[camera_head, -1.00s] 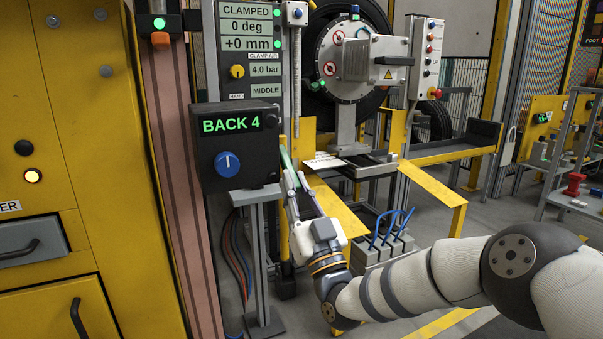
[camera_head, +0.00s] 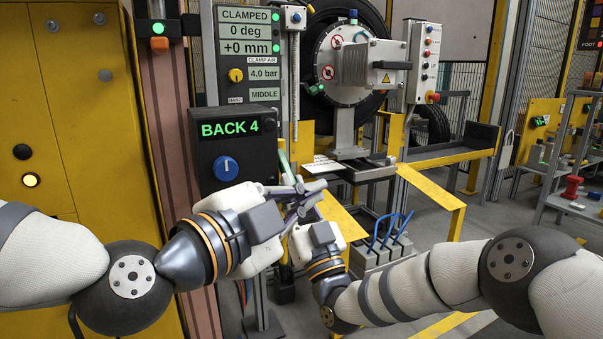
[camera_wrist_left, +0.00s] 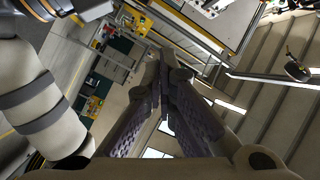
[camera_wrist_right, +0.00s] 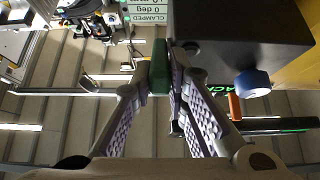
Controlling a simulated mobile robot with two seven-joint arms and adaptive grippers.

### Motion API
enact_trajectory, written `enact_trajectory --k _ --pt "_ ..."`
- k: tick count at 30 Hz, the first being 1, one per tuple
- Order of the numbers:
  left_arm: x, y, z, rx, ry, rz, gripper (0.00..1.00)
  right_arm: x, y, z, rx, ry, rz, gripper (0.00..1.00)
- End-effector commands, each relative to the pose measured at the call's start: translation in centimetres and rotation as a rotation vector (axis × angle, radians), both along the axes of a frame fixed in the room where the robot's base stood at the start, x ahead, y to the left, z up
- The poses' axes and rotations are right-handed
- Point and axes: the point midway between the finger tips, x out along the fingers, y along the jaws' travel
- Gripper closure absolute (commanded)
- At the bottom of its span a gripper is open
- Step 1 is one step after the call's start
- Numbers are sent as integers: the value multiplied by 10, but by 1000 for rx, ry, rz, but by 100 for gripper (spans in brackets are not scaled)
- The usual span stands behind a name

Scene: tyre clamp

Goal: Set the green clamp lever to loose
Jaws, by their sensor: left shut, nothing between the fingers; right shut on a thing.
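The green clamp lever (camera_wrist_right: 158,72) shows between the fingertips of my right gripper (camera_wrist_right: 162,75) in the right wrist view. A thin part of the lever (camera_head: 282,148) shows in the head view beside the control box. My right gripper is shut on it; its fingers are mostly hidden in the head view behind my left gripper. My left gripper (camera_head: 316,190) is shut and empty, crossing in front of the right one. The left wrist view shows its fingers (camera_wrist_left: 165,75) closed together. The display (camera_head: 250,32) reads CLAMPED, 0 deg, +0 mm.
A dark box (camera_head: 238,140) reading BACK 4 with a blue knob (camera_head: 226,168) stands close left of my grippers. The tyre (camera_head: 333,20) and its grey clamp unit (camera_head: 370,65) are behind. A yellow frame (camera_head: 432,185) and blue hoses (camera_head: 388,228) lie right.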

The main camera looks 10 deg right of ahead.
Motion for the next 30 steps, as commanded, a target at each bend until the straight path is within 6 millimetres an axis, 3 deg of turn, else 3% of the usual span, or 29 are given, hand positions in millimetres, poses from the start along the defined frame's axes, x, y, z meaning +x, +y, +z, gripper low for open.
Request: enact_trajectory --k 1,3,6,8,13,17,20,30 --pt "10 -15 30 -49 -60 37 100 0 0 1 0 -3 -1 100" --pt "32 -32 62 -204 -63 152 100 0 0 1 0 -4 0 100" --pt "55 -46 90 -459 -4 344 100 0 0 1 0 -4 0 100" --pt "61 -51 95 -611 54 474 100 0 0 1 0 -4 0 100" --pt "46 -53 65 -923 261 858 100 0 0 2 0 -4 -1 100" --pt "26 -51 39 -1000 357 1047 100 0 0 2 0 -4 -1 100" --pt "24 -48 31 -1013 380 1099 100 0 0 2 0 -4 -1 100" --pt "87 -27 19 -1014 379 1102 100 0 0 2 0 -4 -1 100"
